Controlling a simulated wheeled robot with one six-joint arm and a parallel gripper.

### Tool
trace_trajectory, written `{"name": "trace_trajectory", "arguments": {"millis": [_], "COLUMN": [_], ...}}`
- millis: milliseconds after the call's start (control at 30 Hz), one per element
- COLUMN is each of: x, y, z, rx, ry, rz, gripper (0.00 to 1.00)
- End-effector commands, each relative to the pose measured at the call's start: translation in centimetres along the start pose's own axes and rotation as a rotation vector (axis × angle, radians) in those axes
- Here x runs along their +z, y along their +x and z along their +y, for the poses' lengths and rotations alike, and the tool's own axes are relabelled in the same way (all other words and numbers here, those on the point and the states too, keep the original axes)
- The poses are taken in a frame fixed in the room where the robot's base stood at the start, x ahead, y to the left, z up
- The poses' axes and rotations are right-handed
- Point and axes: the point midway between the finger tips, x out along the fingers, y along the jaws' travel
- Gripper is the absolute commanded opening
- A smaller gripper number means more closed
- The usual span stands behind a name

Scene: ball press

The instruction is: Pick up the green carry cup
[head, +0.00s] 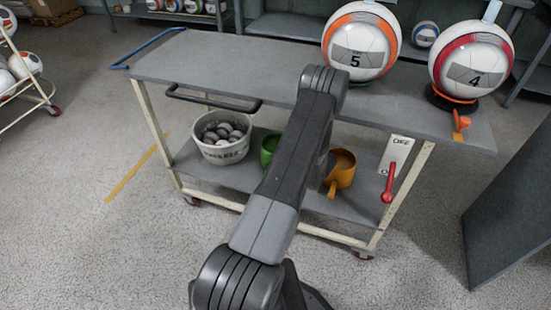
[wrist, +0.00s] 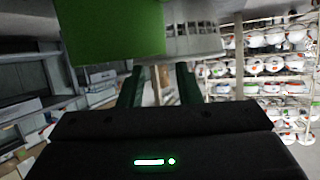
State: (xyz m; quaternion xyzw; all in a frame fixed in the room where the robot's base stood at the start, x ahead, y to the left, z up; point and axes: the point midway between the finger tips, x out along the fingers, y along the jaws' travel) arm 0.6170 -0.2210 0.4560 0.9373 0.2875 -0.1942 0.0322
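The green carry cup (head: 269,149) stands on the cart's lower shelf, partly hidden behind my arm in the head view. In the wrist view the green cup (wrist: 112,30) is large and close at the top left, and only part of it shows. My gripper (wrist: 160,85) has two dark fingers spread apart below the cup in that picture, with background visible between them. It looks open and empty. I cannot tell whether a finger touches the cup. In the head view my gripper is hidden behind my arm.
An orange cup (head: 343,169) stands right of my arm on the lower shelf. A white bucket of balls (head: 222,152) stands to the left. The cart's tabletop (head: 215,62) is above, with a black rail (head: 212,100) at its front. A red lever (head: 389,184) hangs at the right.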

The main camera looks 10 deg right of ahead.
Motion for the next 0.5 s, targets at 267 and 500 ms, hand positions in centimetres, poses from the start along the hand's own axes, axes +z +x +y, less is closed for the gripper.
{"name": "trace_trajectory", "arguments": {"millis": [267,500], "x": [0.1,0.6], "y": [2.0,5.3], "z": [0.0,-0.1], "rx": [0.0,-0.002], "ry": [0.0,-0.001], "rz": [0.001,0.0], "gripper": [0.31,0.31]}}
